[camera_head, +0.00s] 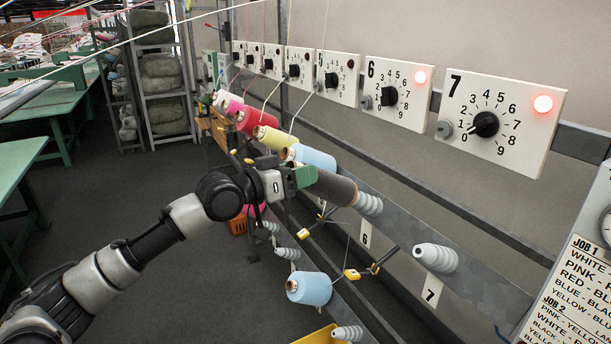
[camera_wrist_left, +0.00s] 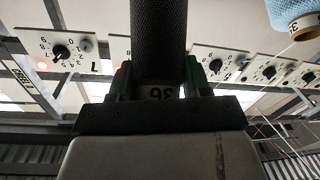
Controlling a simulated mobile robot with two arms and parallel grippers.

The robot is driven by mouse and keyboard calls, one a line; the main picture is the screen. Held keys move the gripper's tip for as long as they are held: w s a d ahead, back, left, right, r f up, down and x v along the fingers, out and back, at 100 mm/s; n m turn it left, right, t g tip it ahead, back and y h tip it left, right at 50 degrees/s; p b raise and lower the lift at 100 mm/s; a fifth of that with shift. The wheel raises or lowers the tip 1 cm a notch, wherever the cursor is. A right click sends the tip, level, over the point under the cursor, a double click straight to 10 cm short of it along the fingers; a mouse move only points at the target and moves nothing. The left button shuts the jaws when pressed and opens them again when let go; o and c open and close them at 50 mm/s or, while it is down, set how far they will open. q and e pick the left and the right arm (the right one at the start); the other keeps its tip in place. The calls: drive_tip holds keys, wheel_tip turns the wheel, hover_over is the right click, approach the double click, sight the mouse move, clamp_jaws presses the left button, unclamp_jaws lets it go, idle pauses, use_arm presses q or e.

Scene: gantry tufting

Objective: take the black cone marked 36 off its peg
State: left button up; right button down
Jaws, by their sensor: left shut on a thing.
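The black cone (camera_head: 334,187) lies nearly level on the upper row, in line with the grey ridged peg (camera_head: 369,204) above the number 6 plate. The cone's right end meets or covers the peg's tip; whether it is clear of the peg I cannot tell. My left gripper (camera_head: 301,178) is shut on the cone's left end. In the left wrist view the dark cone (camera_wrist_left: 158,40) stands between the fingers of my left gripper (camera_wrist_left: 158,85), with an upside-down 36 on its pale end band. My right gripper is not in view.
A light blue cone (camera_head: 311,160) sits close behind my gripper, with yellow and red cones beyond. A bare peg (camera_head: 436,258) is at position 7. Below are yellow-tipped arms (camera_head: 372,267) and another blue cone (camera_head: 310,288). Lamps on panels 6 and 7 (camera_head: 500,118) glow red.

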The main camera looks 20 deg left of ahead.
use_arm(q)
drive_tip(key=shift+s+a+r, duration=0.45)
drive_tip(key=shift+s+r, duration=0.1)
drive_tip(key=shift+s, duration=0.1)
drive_tip(key=shift+s+a+r, duration=0.45)
drive_tip(key=shift+s+r, duration=0.05)
drive_tip(key=shift+s, duration=0.1)
drive_tip(key=shift+f, duration=0.1)
